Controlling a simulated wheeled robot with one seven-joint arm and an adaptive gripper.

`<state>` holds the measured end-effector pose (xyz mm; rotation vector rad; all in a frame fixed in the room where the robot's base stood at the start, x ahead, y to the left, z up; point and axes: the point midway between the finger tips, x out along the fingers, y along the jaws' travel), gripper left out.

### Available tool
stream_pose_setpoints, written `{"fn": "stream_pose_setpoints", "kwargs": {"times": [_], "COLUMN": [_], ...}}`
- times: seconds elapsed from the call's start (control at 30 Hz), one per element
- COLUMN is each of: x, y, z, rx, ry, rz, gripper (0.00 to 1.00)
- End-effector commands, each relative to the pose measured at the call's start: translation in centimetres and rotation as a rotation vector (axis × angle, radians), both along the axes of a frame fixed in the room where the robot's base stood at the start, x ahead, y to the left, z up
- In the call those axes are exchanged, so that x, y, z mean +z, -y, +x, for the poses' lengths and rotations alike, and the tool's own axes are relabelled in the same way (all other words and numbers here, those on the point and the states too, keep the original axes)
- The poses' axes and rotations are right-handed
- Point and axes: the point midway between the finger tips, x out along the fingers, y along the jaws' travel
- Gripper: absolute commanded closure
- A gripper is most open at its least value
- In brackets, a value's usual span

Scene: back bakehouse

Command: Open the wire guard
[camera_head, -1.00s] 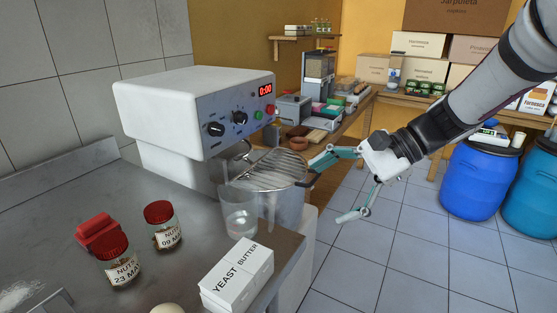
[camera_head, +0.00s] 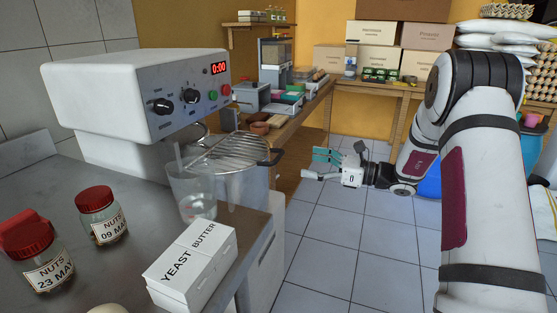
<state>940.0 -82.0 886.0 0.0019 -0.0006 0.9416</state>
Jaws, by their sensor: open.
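The mixer (camera_head: 120,105) is a white machine on the steel counter, its display reading 0:00. Its wire guard (camera_head: 235,148) lies flat over the metal bowl (camera_head: 245,188), covering the top. A dark handle (camera_head: 271,157) sticks out on the guard's right side. My gripper (camera_head: 312,165) is open and empty, to the right of the handle and apart from it, with its fingers pointing left. The bowl's front left is partly hidden by a clear cup (camera_head: 193,193).
A yeast and butter box (camera_head: 190,262) sits at the counter's front edge. Two red-lidded nut jars (camera_head: 100,215) (camera_head: 42,255) stand at left. A back table (camera_head: 290,120) holds trays. Floor right of the bowl is clear.

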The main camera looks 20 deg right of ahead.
Motion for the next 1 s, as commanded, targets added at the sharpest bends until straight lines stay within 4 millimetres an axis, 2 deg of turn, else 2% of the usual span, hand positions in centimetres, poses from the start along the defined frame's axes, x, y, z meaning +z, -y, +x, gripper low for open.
{"fn": "stream_pose_setpoints", "kwargs": {"times": [0.03,0.2,0.43,0.63,0.97,1.0], "x": [-0.1,-0.1,-0.1,0.0,0.0,0.0], "y": [-1.0,-3.8,-6.8,-8.0,-8.2,-8.2], "z": [0.7,2.6,4.8,5.7,5.9,5.9], "rx": [0.004,0.005,0.004,0.002,0.001,0.001], "ry": [0.001,0.002,0.001,0.001,0.001,0.001], "rz": [0.000,-0.001,-0.002,-0.002,-0.002,-0.002], "gripper": [0.12,0.12,0.12,0.12,0.12,0.21]}}
